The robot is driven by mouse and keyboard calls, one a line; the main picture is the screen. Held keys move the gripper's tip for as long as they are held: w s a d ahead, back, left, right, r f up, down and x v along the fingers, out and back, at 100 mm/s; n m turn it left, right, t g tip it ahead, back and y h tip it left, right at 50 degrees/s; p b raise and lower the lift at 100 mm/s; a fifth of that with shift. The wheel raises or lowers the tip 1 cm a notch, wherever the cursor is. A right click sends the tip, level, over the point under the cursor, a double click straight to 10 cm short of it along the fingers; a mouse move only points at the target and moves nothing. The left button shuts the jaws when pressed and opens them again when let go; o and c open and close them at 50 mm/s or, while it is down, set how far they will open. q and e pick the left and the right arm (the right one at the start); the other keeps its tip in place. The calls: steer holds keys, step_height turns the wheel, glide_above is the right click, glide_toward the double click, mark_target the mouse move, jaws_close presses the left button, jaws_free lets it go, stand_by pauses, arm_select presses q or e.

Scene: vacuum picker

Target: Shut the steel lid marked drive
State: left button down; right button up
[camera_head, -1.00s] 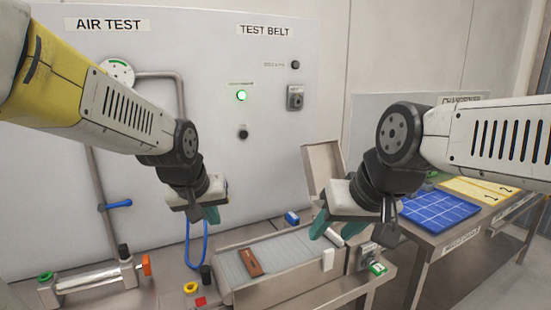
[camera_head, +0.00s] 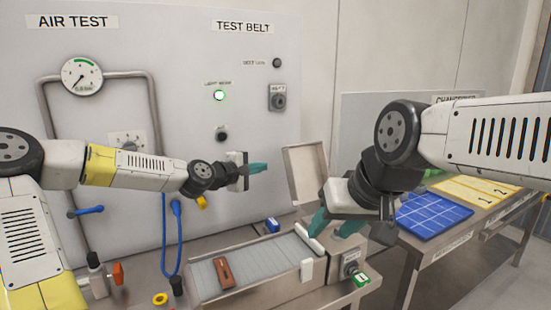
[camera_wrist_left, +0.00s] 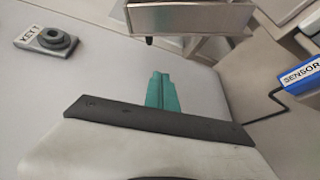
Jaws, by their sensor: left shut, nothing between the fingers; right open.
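A steel lid (camera_head: 305,174) stands open, tilted up at the far right end of the belt unit (camera_head: 225,262). No drive marking is legible on it. My left gripper (camera_head: 262,168) is shut and empty, just left of the lid in front of the panel; a gap seems to remain between them. Its teal fingers (camera_wrist_left: 160,92) also show in the left wrist view, below a steel box-like part (camera_wrist_left: 190,18) that may be the lid. My right gripper (camera_head: 336,224) is open, its teal fingers pointing down near the belt's right end, right of the lid.
A brown block (camera_head: 224,270) lies on the belt. A key switch (camera_head: 277,97) is on the panel; a blue hose (camera_head: 177,235) hangs left. A blue grid tray (camera_head: 430,214) lies on the right table.

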mark_target(274, 156)
arm_select(q)
steer(key=shift+n+t, duration=0.5)
steer(key=shift+n, duration=0.1)
steer(key=x, duration=0.3)
steer(key=r+x, duration=0.1)
steer(key=x, duration=0.2)
steer(key=w+a+x, duration=0.1)
steer(key=x, duration=0.3)
steer(key=shift+w+a+r, duration=0.1)
steer(key=shift+r, duration=0.15)
steer(key=s, duration=0.1)
steer(key=s+d, duration=0.1)
steer(key=s+d+r, duration=0.1)
steer(key=shift+s, duration=0.2)
